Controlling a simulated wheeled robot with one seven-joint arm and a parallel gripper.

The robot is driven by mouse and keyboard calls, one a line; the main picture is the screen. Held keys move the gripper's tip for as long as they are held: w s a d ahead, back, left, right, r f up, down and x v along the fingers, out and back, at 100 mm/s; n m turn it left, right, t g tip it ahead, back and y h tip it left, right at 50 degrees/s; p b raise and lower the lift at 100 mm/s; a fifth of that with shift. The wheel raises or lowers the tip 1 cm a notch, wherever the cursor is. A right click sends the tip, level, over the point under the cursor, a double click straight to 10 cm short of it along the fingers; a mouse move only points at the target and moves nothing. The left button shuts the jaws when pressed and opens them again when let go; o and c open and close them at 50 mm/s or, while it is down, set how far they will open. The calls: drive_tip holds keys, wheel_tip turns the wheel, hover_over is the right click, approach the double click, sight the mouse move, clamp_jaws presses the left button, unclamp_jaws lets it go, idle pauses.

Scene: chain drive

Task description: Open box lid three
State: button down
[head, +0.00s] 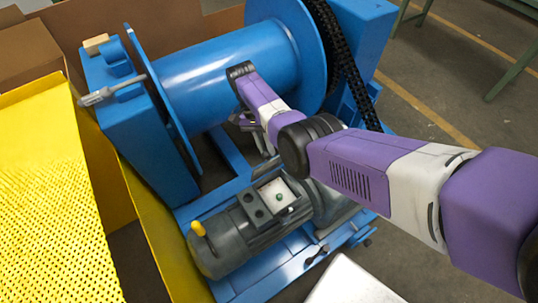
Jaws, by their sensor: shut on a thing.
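No lid marked three can be picked out for sure. A small dark box with a pale face and a green spot (278,196) sits on top of the grey motor (235,243). My purple and white arm reaches in from the right, over the blue machine. My gripper (265,148) is small and partly hidden behind my arm, between the drum and the motor box. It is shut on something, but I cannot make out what. Its fingertips and whatever they hold are not clearly visible.
The large blue drum (220,75) lies behind my gripper, with a black chain (340,55) at its right. Brown panels (30,52) and a yellow perforated panel (50,190) stand at the left. A pale surface (350,285) shows at bottom centre. Open floor (450,70) lies at upper right.

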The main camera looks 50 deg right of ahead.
drive_tip(key=w+f+g+b, duration=0.1)
drive_tip(key=b, duration=0.4)
drive_tip(key=w+a+g+y+b, duration=0.1)
drive_tip(key=b, duration=0.5)
drive_tip(key=shift+w+a+f+b, duration=0.15)
drive_tip(key=shift+w+f+b, duration=0.15)
drive_tip(key=shift+w+f, duration=0.1)
drive_tip(key=shift+r+b, duration=0.1)
drive_tip(key=shift+b, duration=0.45)
drive_tip(key=shift+s+r+g+b, duration=0.1)
drive_tip(key=shift+r+g+b, duration=0.15)
drive_tip(key=shift+g+b, duration=0.05)
drive_tip(key=c, duration=1.3)
unclamp_jaws()
drive_tip(key=shift+a, duration=0.1)
drive_tip(key=shift+c, duration=0.2)
drive_tip(key=shift+o, duration=0.5)
drive_tip(key=shift+w+r, duration=0.2)
drive_tip(key=shift+r, duration=0.2)
wheel_tip(320, 180, up, 19)
drive_tip(key=d+p, duration=0.1)
drive_tip(key=p, duration=1.8)
drive_tip(key=shift+s+r, duration=0.2)
